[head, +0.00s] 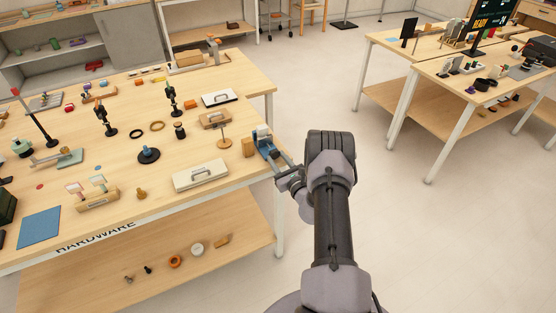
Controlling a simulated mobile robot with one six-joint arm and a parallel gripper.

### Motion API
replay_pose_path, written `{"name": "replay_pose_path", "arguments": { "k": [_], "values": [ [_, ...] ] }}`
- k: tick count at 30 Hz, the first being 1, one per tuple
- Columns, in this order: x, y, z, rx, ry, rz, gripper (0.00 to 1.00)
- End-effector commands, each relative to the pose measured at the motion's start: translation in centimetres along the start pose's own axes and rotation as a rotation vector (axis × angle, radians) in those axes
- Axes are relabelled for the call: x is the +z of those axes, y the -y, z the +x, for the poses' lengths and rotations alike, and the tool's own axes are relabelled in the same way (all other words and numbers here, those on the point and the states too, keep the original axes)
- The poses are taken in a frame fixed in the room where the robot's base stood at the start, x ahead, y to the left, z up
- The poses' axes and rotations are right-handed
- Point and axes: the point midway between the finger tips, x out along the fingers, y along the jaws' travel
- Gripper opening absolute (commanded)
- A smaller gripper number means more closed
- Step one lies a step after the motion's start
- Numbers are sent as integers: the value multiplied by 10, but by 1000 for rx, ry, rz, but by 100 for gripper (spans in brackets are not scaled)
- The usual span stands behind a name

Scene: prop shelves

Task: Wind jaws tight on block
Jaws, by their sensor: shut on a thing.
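A small blue vise (267,147) stands at the right edge of the hardware table, with a pale grey part at its top. A light wooden block (249,147) is just left of the vise. From this view I cannot tell whether it sits between the jaws or beside them. My gripper (284,175) reaches in from the right at the vise's near end, over the table edge. It is shut on what appears to be the vise's handle. The handle is mostly hidden by the gripper, and the jaw gap is too small to make out.
The hardware table (150,215) holds many other small props. Open floor lies to the right, before another table (450,95).

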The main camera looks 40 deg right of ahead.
Motion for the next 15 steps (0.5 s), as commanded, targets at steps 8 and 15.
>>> {"name": "replay_pose_path", "arguments": {
  "k": [8, 15],
  "values": [
    [-1, 0, 0, 0, 0, 92, 0],
    [-2, 0, 0, 1, -1, 283, 0]
  ]
}}
